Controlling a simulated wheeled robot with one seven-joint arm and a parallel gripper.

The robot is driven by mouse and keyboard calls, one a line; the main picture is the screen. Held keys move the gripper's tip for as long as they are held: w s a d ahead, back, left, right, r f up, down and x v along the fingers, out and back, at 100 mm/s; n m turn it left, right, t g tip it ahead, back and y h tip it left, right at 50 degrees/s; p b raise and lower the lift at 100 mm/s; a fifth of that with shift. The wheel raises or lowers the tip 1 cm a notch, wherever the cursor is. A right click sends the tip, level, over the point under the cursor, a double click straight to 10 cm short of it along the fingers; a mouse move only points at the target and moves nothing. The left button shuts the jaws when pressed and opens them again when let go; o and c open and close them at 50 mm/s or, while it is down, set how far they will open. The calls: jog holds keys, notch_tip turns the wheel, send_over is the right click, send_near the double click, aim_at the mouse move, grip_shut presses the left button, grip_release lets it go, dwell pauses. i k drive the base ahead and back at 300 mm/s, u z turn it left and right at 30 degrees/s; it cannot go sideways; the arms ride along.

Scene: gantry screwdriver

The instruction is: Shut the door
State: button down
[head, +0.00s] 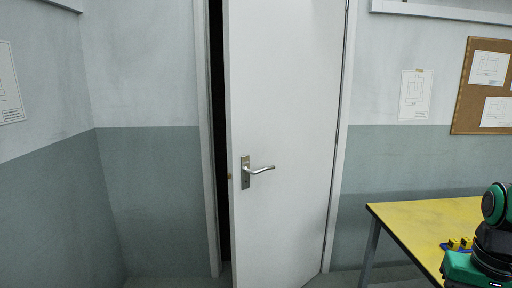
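The white door (290,100) stands slightly ajar in the middle of the head view. Its hinge side is on the right, and a dark gap (218,130) shows between its left edge and the white frame (203,130). A metal lever handle (258,170) on a plate sits near the door's left edge, with a small latch on the edge beside it. My gripper is not in view.
A yellow-topped table (415,220) stands at the lower right, with a green and black device and small yellow and blue items at its right end. A cork board (482,85) hangs on the right wall. The floor before the door looks clear.

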aim_at(283, 59)
jog(key=u, duration=0.25)
jog(key=i, duration=0.9)
jog(key=u, duration=0.05)
